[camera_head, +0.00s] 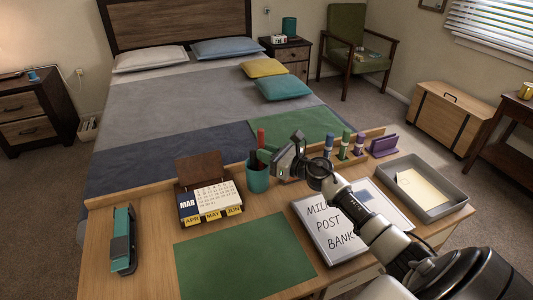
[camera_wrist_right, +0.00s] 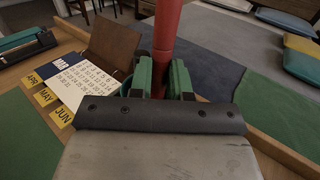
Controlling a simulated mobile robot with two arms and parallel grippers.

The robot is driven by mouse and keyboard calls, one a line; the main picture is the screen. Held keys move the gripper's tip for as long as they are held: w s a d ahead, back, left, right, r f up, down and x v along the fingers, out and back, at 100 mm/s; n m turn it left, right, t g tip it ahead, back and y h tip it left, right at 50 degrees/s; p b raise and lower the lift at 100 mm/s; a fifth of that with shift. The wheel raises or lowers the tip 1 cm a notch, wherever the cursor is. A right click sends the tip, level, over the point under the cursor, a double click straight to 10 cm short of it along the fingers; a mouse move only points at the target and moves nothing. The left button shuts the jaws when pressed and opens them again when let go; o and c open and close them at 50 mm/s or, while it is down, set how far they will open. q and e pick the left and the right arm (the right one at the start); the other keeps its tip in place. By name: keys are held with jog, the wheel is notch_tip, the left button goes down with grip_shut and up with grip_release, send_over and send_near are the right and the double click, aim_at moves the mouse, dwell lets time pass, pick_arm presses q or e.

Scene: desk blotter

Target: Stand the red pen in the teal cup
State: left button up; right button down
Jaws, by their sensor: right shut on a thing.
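The red pen (camera_head: 261,137) is upright, held between the fingers of my right gripper (camera_head: 262,157). In the right wrist view the red pen (camera_wrist_right: 166,35) stands between the two green finger pads of my right gripper (camera_wrist_right: 160,80), which is shut on it. The teal cup (camera_head: 257,182) stands on the desk directly below the gripper. A sliver of the teal cup (camera_wrist_right: 127,86) shows beside the left finger. The pen's lower end is hidden, so I cannot tell how far it is inside the cup. My left gripper is not in view.
A calendar (camera_head: 210,202) and brown holder (camera_head: 200,167) stand left of the cup. A green blotter (camera_head: 243,258) lies in front. A teal stapler (camera_head: 123,240), a lettered folder (camera_head: 325,228), a grey tray (camera_head: 447,207) and upright markers (camera_head: 344,147) are also on the desk.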

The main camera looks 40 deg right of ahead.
jog(key=c, duration=1)
grip_release()
jog(key=b+v, duration=0.1)
jog(key=v, duration=0.9)
jog(key=shift+s+d+b, duration=0.2)
jog(key=shift+s+b, duration=0.15)
